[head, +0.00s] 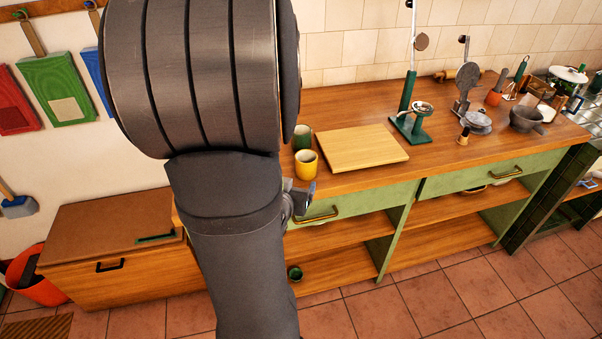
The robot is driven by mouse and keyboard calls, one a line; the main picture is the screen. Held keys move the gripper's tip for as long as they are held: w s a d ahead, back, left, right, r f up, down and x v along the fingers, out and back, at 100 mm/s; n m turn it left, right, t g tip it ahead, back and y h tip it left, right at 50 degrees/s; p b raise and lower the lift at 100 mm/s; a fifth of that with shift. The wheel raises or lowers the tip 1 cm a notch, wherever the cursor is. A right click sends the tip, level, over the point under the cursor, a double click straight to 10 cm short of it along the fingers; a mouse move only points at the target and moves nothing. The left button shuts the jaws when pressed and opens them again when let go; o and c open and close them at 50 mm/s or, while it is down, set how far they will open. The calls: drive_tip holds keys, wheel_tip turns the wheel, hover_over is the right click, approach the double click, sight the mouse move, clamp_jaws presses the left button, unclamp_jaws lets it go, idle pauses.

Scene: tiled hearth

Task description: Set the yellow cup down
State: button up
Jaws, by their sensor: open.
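The yellow cup (306,164) stands upright on the wooden counter, near its front edge and just left of a light wooden board (350,148). Its dark opening faces up. My gripper (301,200) shows only in part, just below and in front of the cup in the picture, beside the counter's front edge. My large dark arm hides the rest of it and the counter to the left. The gripper is open. I cannot tell whether a finger touches the cup.
A green cup (302,137) stands right behind the yellow cup. A green stand (411,122) is right of the board, with several tools and bowls farther right. A low wooden chest (110,245) is at left. The counter's front right is clear.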

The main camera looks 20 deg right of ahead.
idle(0.3)
drive_tip(key=m, duration=3.6)
approach(308, 155)
drive_tip(key=shift+w+d+f, duration=0.4)
drive_tip(key=shift+w+d, duration=0.25)
drive_tip(key=shift+d, duration=0.1)
drive_tip(key=shift+a+x, duration=0.15)
drive_tip(key=shift+x, duration=1.15)
drive_tip(key=shift+a+x, duration=0.1)
drive_tip(key=shift+x, duration=1.2)
drive_tip(key=shift+w, duration=0.1)
